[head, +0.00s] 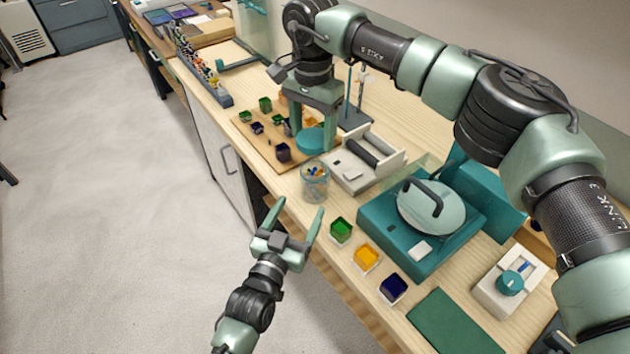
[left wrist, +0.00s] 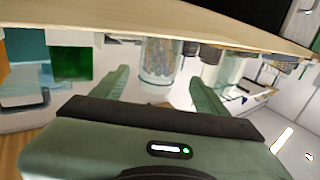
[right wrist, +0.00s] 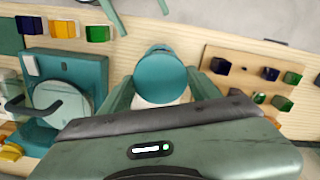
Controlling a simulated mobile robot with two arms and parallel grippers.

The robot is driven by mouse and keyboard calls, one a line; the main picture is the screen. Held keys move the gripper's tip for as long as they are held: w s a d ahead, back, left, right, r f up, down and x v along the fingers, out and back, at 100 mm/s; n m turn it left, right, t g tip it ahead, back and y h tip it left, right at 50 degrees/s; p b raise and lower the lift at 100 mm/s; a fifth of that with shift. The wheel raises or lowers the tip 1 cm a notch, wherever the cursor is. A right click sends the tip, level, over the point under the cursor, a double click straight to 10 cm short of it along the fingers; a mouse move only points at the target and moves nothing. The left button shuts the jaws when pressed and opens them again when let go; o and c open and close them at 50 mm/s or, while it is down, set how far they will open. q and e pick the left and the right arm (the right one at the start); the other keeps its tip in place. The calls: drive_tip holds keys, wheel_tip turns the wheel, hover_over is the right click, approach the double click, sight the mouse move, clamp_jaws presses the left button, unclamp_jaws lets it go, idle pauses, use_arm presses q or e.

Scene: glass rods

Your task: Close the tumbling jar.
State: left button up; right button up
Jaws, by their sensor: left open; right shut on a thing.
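The tumbling jar (head: 315,185) is a clear glass jar with colourful rods inside. It stands upright and uncovered near the front edge of the bench, and also shows between my fingers in the left wrist view (left wrist: 158,65). My left gripper (head: 297,211) is open and empty, its fingers pointing toward the jar from the front, apart from it. A round teal lid (head: 310,140) is between the fingers of my right gripper (head: 313,138), beyond the jar over the wooden board's right end. It fills the finger gap in the right wrist view (right wrist: 160,76).
A wooden board (head: 265,145) with several small coloured blocks lies beyond the jar. A grey-white roller device (head: 352,172) stands right of it. Green, yellow and dark blue boxes (head: 366,257) line the front edge, beside a teal machine (head: 380,225) with a round handled lid.

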sight(319, 172)
drive_tip(key=shift+d+f, duration=0.1)
drive_tip(key=shift+d, duration=0.05)
use_arm(q)
drive_tip(key=x, duration=1.2)
drive_tip(key=shift+f, duration=0.2)
use_arm(e)
drive_tip(key=shift+w+d+f, duration=0.15)
drive_tip(key=shift+w+f, duration=0.05)
drive_tip(key=shift+w, duration=0.25)
use_arm(q)
drive_tip(key=shift+w+d+r, duration=0.1)
drive_tip(key=shift+w+d, duration=0.05)
drive_tip(key=shift+w, duration=0.2)
use_arm(e)
drive_tip(key=shift+s, duration=0.1)
use_arm(q)
clamp_jaws()
use_arm(e)
drive_tip(key=shift+f, duration=2.4)
